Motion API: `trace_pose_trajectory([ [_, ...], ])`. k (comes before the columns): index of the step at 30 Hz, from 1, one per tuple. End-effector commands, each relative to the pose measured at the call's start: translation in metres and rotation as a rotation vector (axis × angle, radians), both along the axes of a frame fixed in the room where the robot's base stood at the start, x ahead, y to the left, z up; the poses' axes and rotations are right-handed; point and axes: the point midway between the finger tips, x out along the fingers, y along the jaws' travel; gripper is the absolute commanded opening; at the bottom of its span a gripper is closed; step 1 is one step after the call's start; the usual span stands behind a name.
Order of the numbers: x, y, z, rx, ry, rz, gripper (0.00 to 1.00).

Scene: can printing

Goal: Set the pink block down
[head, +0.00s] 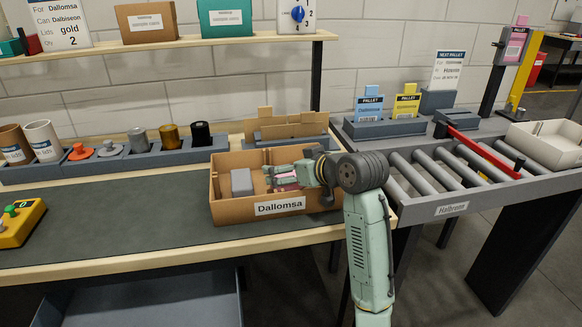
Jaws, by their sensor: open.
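The pink block (285,187) is partly visible inside the open cardboard box (228,212) labelled "Dallomsa". My gripper (273,177) is over and inside the right half of this box, right at the pink block. Its jaws are open. The fingers cover part of the block, so I cannot tell whether they touch it or whether it rests fully on the box floor. A grey block (241,182) stands in the left part of the same box.
Cardboard dividers (290,130) stand in a grey holder behind the box. A roller conveyor (450,170) with a red bar (484,152) lies to the right. Cans and lids line a grey rack (105,165) at left.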

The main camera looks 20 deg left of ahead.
Motion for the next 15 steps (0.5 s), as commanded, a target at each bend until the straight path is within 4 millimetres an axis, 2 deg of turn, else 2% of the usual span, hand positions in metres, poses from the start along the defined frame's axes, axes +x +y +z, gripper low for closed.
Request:
trace_pose_trajectory([
  [4, -0.001, -0.002, 0.016, 0.000, -0.002, 0.000, 0.94],
  [7, -0.011, -0.018, 0.019, -0.001, -0.004, -0.001, 0.94],
  [15, -0.041, -0.063, 0.046, 0.000, -0.005, -0.002, 0.94],
])
